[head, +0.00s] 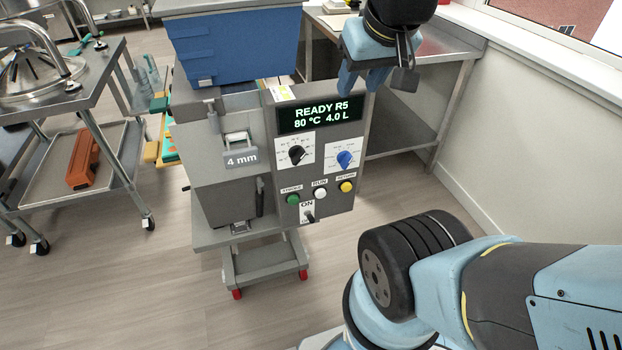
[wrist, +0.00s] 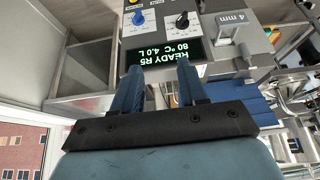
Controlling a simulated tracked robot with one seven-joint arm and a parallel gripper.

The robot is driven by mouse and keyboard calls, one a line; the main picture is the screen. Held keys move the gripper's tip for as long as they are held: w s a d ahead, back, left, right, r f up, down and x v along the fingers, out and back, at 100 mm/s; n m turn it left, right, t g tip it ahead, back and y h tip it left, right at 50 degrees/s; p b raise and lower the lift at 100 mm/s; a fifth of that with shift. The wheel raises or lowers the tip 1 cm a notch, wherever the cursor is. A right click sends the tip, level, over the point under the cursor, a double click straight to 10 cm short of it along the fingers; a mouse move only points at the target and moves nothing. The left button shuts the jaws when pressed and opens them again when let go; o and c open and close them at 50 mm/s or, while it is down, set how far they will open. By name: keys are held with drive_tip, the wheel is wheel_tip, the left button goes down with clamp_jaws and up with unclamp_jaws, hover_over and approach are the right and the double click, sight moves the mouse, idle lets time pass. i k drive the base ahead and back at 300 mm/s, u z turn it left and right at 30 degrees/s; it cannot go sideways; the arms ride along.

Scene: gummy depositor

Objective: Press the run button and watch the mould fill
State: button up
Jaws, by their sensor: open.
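The gummy depositor (head: 225,190) stands in the middle of the head view. Its display (head: 318,114) reads READY R5, 80 °C, 4.0 L, and shows upside down in the wrist view (wrist: 160,52). The white run button (head: 320,194) sits low on the panel, between a green button (head: 293,199) and a yellow one (head: 347,187). My gripper (head: 362,78) is above and right of the display, well above the run button. In the wrist view my gripper (wrist: 158,75) has its two blue fingers apart with nothing between them. I cannot make out a mould being filled.
A blue hopper (head: 235,45) tops the machine. Below the display are a black dial (head: 296,155) and a blue dial (head: 345,159); the switch (head: 309,214) is labelled ON. Coloured trays (head: 165,140) show behind it. A steel table (head: 440,60) stands behind right.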

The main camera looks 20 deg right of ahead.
sight(320, 193)
drive_tip(key=u, duration=0.5)
drive_tip(key=k, duration=1.7)
drive_tip(key=z, duration=1.1)
drive_tip(key=i, duration=1)
drive_tip(key=u, duration=0.1)
